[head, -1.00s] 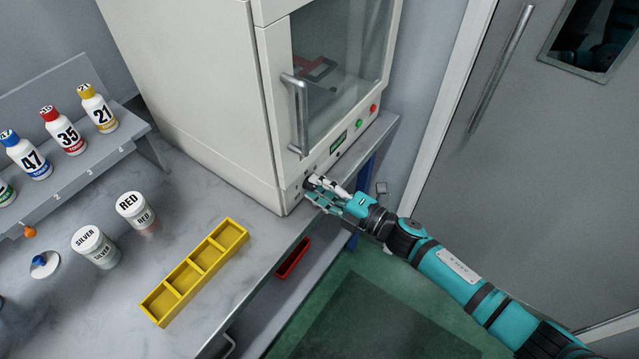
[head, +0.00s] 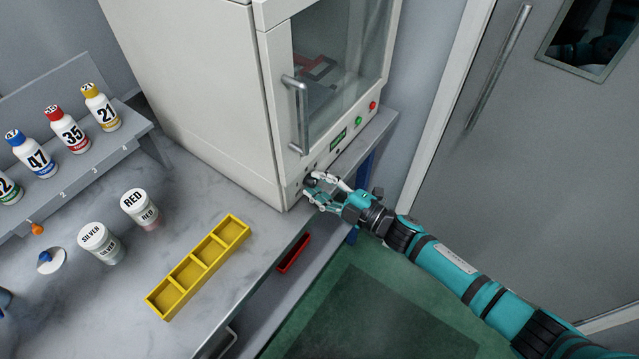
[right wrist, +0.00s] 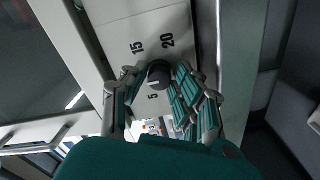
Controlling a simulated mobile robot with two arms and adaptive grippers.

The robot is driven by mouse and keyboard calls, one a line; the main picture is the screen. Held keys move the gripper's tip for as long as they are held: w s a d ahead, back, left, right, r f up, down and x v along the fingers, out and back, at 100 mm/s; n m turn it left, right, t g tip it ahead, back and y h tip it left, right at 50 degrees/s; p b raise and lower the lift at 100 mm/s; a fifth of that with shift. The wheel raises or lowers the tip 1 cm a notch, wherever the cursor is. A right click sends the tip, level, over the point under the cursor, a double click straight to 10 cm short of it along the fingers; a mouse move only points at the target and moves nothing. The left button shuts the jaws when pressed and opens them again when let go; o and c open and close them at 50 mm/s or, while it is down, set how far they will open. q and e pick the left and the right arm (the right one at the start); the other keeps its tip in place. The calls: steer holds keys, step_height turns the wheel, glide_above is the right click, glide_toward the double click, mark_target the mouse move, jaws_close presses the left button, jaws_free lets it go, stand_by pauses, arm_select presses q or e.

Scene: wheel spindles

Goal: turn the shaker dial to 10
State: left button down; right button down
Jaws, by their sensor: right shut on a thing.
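The shaker (head: 190,90) is a large off-white cabinet with a glass door. Its dial (right wrist: 158,74) is a dark round knob on the pale front panel. In the right wrist view the numbers 15, 20 and 5 show around it; no 10 can be seen, and the left finger covers part of the panel. A short white mark shows on the knob, but I cannot tell which number it points to. My right gripper (head: 317,190) is at the panel's lower left corner, shut on the dial, with a finger on either side. My left gripper is out of view.
A green and a red button (head: 373,105) and a small display (head: 338,139) sit along the panel. A door handle (head: 298,115) stands out above the dial. The yellow tray (head: 246,227), silver and red jars and numbered bottles stand left on the bench.

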steer(key=c, duration=1)
jaws_free()
steer(key=shift+c, duration=0.2)
steer(key=v, duration=1.2)
steer(key=shift+f, duration=0.1)
